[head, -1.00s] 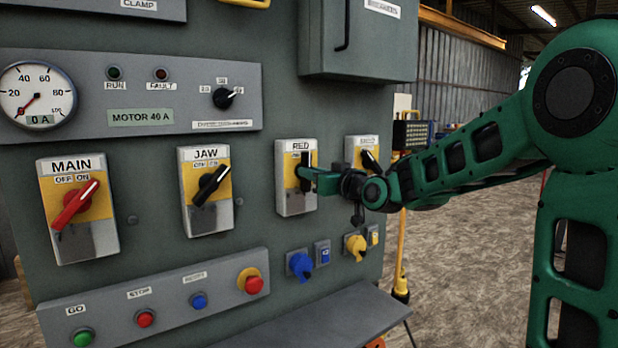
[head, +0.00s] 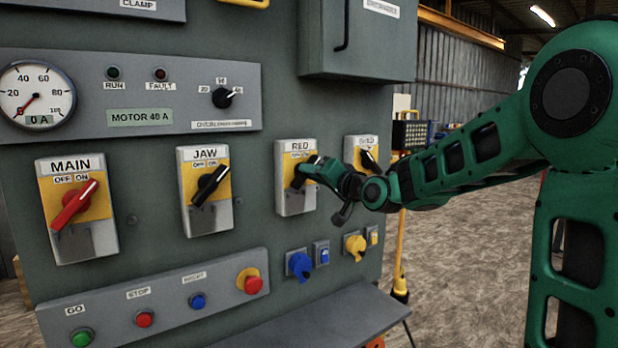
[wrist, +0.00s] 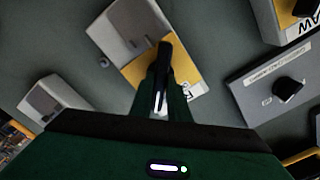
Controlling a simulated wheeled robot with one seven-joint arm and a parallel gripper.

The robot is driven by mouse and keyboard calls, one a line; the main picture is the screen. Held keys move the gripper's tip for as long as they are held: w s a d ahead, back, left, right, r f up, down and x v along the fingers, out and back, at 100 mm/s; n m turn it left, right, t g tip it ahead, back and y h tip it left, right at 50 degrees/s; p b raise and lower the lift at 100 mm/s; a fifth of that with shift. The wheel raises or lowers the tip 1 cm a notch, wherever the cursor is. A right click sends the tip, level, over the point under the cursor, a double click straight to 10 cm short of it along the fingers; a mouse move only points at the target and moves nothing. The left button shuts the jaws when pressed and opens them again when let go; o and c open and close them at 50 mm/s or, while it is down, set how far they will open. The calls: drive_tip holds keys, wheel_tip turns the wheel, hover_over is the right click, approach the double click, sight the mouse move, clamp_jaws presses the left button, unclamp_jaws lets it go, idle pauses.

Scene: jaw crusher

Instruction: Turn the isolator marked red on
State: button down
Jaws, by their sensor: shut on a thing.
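The isolator marked RED (head: 295,196) is a pale box with a yellow upper part on the grey-green panel, right of the JAW isolator. Its black handle (head: 304,172) is tilted, with its upper end toward the right, much like the JAW handle. My gripper (head: 309,170) is at this handle. In the wrist view my gripper (wrist: 163,98) has its two green fingers on either side of the black handle (wrist: 163,75), shut on it. The fingers and wrist hide part of the handle in the head view.
The MAIN isolator (head: 77,210) has a red handle tilted right. The JAW isolator (head: 207,192) stands left of RED, another isolator (head: 365,148) close on its right. A blue knob (head: 299,265), a yellow knob (head: 355,246) and a button strip (head: 165,310) are below.

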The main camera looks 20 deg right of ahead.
drive_tip(key=shift+d+f, duration=0.15)
drive_tip(key=shift+f, duration=0.05)
idle(0.4)
drive_tip(key=c, duration=1.7)
unclamp_jaws()
drive_tip(key=shift+c, duration=0.2)
drive_tip(key=shift+o, duration=0.3)
drive_tip(key=shift+r, duration=0.1)
drive_tip(key=v, duration=1)
drive_tip(key=shift+s, duration=0.3)
drive_tip(key=shift+d, duration=0.1)
